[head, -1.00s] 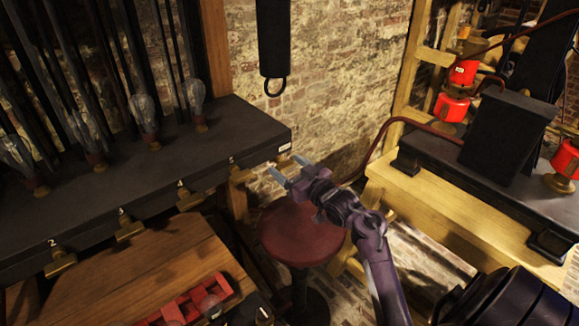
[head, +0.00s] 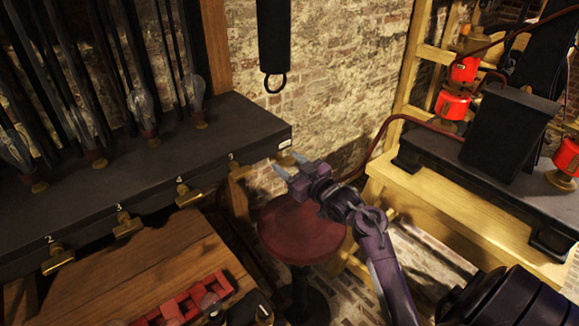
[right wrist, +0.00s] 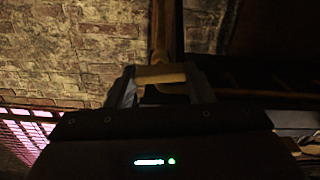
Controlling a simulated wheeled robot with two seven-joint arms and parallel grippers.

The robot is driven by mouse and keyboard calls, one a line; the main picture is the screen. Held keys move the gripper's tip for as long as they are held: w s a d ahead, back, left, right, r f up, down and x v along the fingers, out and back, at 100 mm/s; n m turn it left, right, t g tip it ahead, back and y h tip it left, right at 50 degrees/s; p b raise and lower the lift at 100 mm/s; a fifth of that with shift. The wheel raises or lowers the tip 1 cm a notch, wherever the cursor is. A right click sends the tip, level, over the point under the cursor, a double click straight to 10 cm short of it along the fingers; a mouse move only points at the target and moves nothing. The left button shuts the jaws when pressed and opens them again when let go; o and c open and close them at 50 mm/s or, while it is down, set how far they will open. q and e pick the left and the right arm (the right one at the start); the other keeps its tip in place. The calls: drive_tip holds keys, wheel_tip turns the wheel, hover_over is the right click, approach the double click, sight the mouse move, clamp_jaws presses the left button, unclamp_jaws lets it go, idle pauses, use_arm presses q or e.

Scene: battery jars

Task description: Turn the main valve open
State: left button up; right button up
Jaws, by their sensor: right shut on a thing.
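The main valve appears to be the brass fitting (head: 284,155) at the right end of the black bench, below a small white label. Its pale brass handle (right wrist: 160,74) spans the gap between the fingers in the right wrist view. My right gripper (head: 289,165) is at that bench end, its fingers shut on the handle; it also shows in the right wrist view (right wrist: 162,86). The rest of the valve is mostly hidden or too small to make out. My left gripper is not in view.
The black bench (head: 190,165) carries glass bulbs (head: 141,106) and has several brass taps (head: 187,195) along its front. A round red stool (head: 300,232) stands below my right gripper. A wooden desk with a red tray (head: 185,303) is at lower left.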

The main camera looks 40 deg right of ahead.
drive_tip(key=n+b, duration=0.2)
drive_tip(key=n, duration=0.2)
drive_tip(key=shift+f+n, duration=0.15)
drive_tip(key=shift+n, duration=0.15)
drive_tip(key=n+b, duration=0.2)
drive_tip(key=n, duration=0.1)
drive_tip(key=shift+a+n, duration=0.1)
drive_tip(key=shift+n, duration=0.3)
drive_tip(key=n+b, duration=0.3)
drive_tip(key=n, duration=0.1)
drive_tip(key=shift+f, duration=0.15)
drive_tip(key=shift+n+b, duration=1.1)
drive_tip(key=shift+n, duration=0.7)
drive_tip(key=shift+c, duration=0.2)
drive_tip(key=shift+o, duration=0.2)
drive_tip(key=o, duration=0.8)
drive_tip(key=shift+o, duration=0.8)
drive_tip(key=shift+n, duration=0.3)
drive_tip(key=shift+r, duration=0.2)
